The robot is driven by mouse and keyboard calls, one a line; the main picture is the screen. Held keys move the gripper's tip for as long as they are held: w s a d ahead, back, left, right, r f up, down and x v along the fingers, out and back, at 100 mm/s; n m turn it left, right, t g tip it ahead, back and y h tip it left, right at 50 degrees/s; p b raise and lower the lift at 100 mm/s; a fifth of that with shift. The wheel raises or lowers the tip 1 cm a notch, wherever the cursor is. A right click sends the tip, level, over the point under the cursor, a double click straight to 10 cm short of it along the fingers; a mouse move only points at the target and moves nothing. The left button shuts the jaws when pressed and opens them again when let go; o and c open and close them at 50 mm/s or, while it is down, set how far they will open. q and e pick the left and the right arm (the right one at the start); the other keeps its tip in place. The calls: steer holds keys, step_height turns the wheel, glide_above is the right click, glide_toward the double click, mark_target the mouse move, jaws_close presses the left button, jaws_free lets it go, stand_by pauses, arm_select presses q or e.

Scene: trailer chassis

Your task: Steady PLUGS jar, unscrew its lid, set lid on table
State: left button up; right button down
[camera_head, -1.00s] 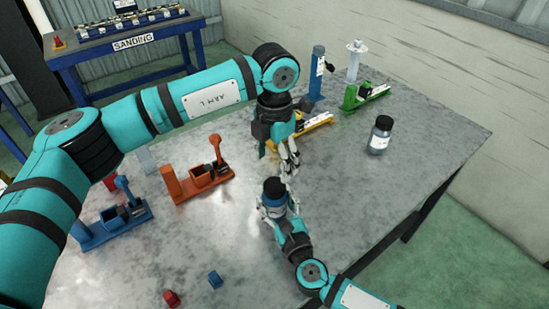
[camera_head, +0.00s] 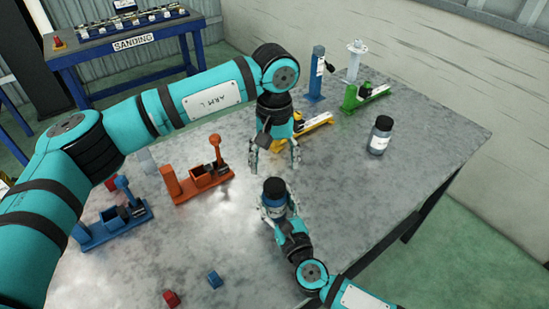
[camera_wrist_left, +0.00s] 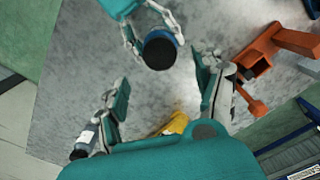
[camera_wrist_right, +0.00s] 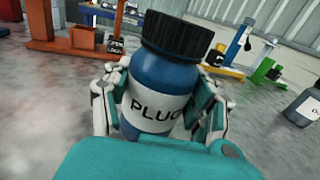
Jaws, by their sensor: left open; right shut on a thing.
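The PLUGS jar (camera_wrist_right: 150,95) is blue with a white label and a black ribbed lid (camera_wrist_right: 178,34). The lid is on the jar. My right gripper (camera_head: 277,210) is shut around the jar's body, with fingers on both sides in the right wrist view. The jar (camera_head: 274,198) stands upright near the middle of the metal table (camera_head: 330,215). My left gripper (camera_head: 277,168) is open and empty, a little beyond and above the jar. In the left wrist view its fingers (camera_wrist_left: 163,100) are spread wide, and the black lid (camera_wrist_left: 160,50) shows past them.
A second dark-lidded jar (camera_head: 380,135) stands at the right. Orange (camera_head: 198,178), blue (camera_head: 110,212), yellow (camera_head: 308,130) and green (camera_head: 364,93) fixtures stand around. Small red (camera_head: 171,298) and blue (camera_head: 214,279) blocks lie near the front. Table right of the PLUGS jar is clear.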

mark_target(274, 185)
arm_select(q)
steer(key=shift+m, duration=0.9)
steer(key=shift+f, duration=0.25)
step_height(274, 185, down, 8)
steer(key=shift+r, duration=0.25)
